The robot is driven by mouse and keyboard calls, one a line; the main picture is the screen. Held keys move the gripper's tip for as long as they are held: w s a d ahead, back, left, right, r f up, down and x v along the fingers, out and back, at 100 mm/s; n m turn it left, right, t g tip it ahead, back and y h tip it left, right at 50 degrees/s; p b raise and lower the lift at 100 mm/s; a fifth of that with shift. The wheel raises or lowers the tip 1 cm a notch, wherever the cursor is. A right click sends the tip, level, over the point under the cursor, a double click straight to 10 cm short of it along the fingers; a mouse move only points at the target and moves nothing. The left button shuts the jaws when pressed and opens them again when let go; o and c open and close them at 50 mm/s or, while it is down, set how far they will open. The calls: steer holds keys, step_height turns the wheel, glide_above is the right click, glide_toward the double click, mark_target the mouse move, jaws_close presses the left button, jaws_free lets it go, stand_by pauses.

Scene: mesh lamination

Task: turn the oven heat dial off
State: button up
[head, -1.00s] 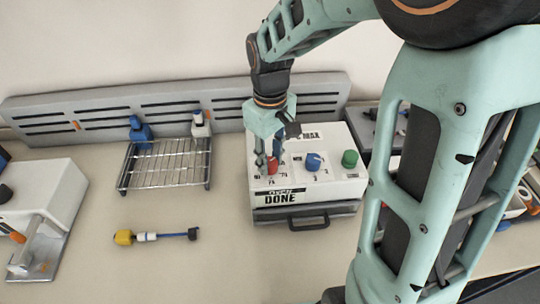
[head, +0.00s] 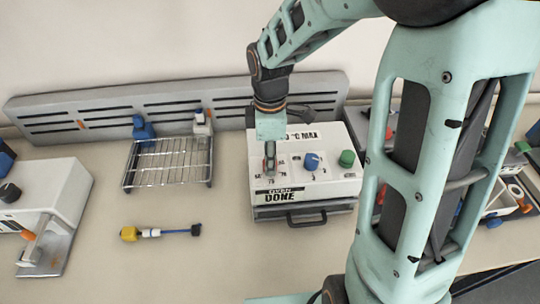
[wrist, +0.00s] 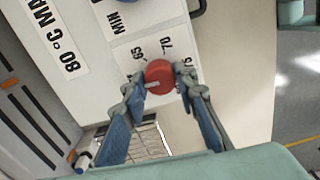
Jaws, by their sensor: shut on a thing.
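The oven (head: 330,184) is a white box with three knobs on its sloping top and a "DONE" label at its front. The red heat dial (wrist: 160,77) sits at its left, with 65, 70 and 75 marks around it in the wrist view. My gripper (wrist: 165,88) is shut on this dial, one finger on each side. The dial's white pointer line faces the left finger in the wrist view. In the head view my gripper (head: 269,172) comes down from above and hides most of the dial.
A blue knob (head: 312,161) and a green knob (head: 347,158) stand right of the dial. A wire rack (head: 168,165) with bottles is to the left. A yellow-ended tool (head: 160,233) lies on the open bench in front. A white machine (head: 45,200) stands far left.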

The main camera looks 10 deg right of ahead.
steer(key=shift+n, duration=0.4)
steer(key=o, duration=1.2)
steer(key=shift+c, duration=0.2)
steer(key=shift+r, duration=0.1)
step_height(320, 180, up, 12)
